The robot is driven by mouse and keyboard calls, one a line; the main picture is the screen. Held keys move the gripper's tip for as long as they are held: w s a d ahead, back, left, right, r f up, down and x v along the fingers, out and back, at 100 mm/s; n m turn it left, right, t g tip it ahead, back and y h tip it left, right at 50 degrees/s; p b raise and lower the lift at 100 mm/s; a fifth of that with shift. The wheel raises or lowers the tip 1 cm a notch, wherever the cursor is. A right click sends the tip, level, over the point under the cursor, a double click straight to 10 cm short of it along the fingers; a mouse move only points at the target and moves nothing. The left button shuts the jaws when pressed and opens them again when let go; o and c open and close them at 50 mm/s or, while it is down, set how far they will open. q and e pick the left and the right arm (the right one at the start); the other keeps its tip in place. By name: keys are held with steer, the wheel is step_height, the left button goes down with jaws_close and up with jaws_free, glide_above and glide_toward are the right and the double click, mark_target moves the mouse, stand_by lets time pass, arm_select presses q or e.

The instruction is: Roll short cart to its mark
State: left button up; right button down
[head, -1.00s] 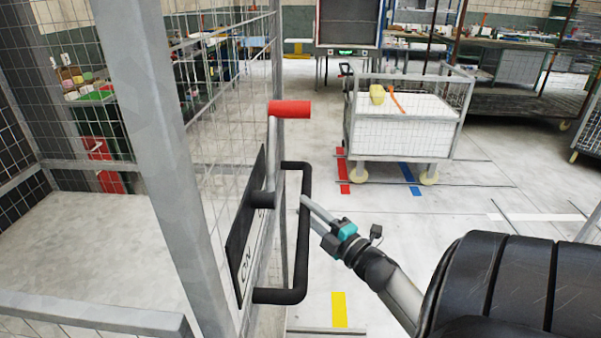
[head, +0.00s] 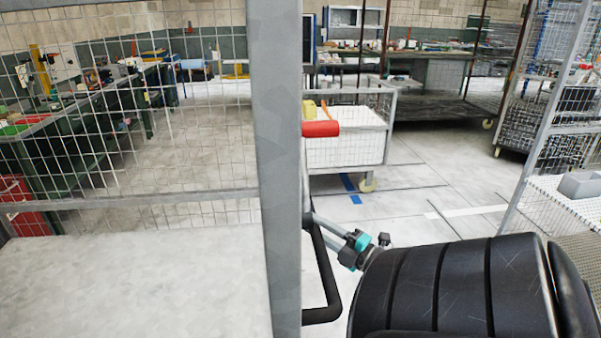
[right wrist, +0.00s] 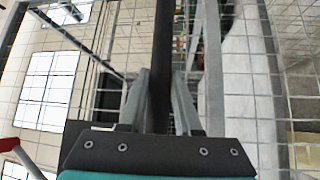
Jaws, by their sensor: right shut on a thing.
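A mesh-sided cart fills the near left of the head view, with a grey corner post (head: 280,170) and a bare light deck (head: 130,285). My right gripper (head: 322,222) is shut on the black handle. In the right wrist view the handle bar (right wrist: 162,70) runs between the two fingers. A lower cart with a white bin (head: 345,152) stands farther off, partly hidden by the post. My left gripper is out of view.
Workbenches (head: 150,75) line the back left, seen through the mesh. A dark rack (head: 430,105) stands at the back, and a mesh shelf unit (head: 550,120) stands at the right. Pale floor (head: 420,200) is open between the far cart and the shelf unit.

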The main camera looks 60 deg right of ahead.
steer(key=shift+s+d+r, duration=0.35)
steer(key=shift+d, duration=0.15)
steer(key=c, duration=1.1)
jaws_free()
steer(key=o, duration=0.5)
steer(key=shift+f, duration=0.15)
steer(key=shift+f, duration=0.1)
steer(key=s+a+f, duration=0.2)
steer(key=s, duration=1.3)
steer(key=shift+b, duration=0.4)
